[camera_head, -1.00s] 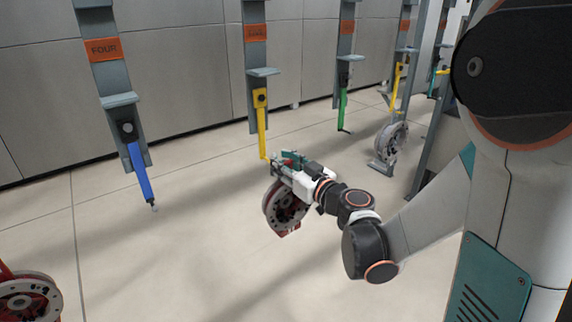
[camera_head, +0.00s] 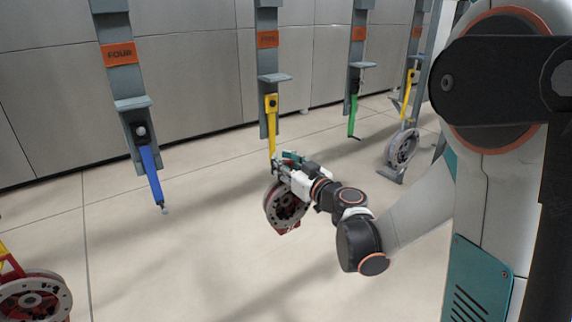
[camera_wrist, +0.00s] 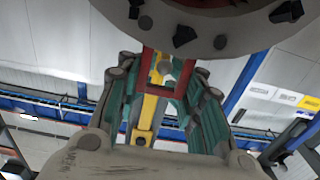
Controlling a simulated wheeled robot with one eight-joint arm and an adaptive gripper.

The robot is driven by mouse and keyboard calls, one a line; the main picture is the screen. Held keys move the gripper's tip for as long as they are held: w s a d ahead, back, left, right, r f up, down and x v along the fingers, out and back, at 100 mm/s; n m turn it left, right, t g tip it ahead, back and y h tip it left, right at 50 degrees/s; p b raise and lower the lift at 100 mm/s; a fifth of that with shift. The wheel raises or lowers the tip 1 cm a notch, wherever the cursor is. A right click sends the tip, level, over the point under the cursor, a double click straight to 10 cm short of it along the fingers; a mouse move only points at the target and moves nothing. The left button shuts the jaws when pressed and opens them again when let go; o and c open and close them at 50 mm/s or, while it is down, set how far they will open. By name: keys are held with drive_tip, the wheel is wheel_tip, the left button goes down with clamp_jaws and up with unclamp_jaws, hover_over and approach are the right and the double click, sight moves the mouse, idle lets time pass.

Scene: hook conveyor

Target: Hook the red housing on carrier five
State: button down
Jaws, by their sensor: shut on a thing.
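The red housing (camera_head: 283,208), a grey disc-like body with red parts, hangs from my gripper (camera_head: 283,163) in the head view. In the wrist view my gripper (camera_wrist: 168,88) has its teal fingers shut on the housing's red loop (camera_wrist: 168,68); the grey disc (camera_wrist: 215,22) fills the top. The yellow hook (camera_head: 271,122) hangs from the carrier beside FOUR, whose orange label (camera_head: 268,39) is too blurred to read surely. The hook's lower end is right at the fingertips. The yellow hook (camera_wrist: 148,112) shows behind the loop in the wrist view; I cannot tell whether it passes through.
Carrier FOUR (camera_head: 120,55) with an empty blue hook (camera_head: 151,175) is at left. A green hook (camera_head: 353,118) hangs at right, with a grey housing (camera_head: 401,150) beyond it. Another red-framed housing (camera_head: 32,298) is at lower left. The floor between is clear.

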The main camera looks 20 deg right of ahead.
drive_tip(key=shift+x, duration=1.3)
drive_tip(key=shift+w+a+f+b, duration=0.1)
drive_tip(key=shift+w+f+b, duration=0.25)
drive_tip(key=shift+b, duration=0.1)
drive_tip(key=shift+a+f+b, duration=0.1)
drive_tip(key=shift+f+b, duration=0.05)
drive_tip(key=shift+b, duration=0.15)
drive_tip(key=c, duration=1.5)
unclamp_jaws()
drive_tip(key=o, duration=0.5)
drive_tip(key=shift+w+a+f, duration=0.1)
drive_tip(key=shift+w+f, duration=0.1)
drive_tip(key=shift+w, duration=0.1)
drive_tip(key=shift+w+f, duration=0.15)
drive_tip(key=shift+w, duration=0.1)
drive_tip(key=shift+s, duration=0.3)
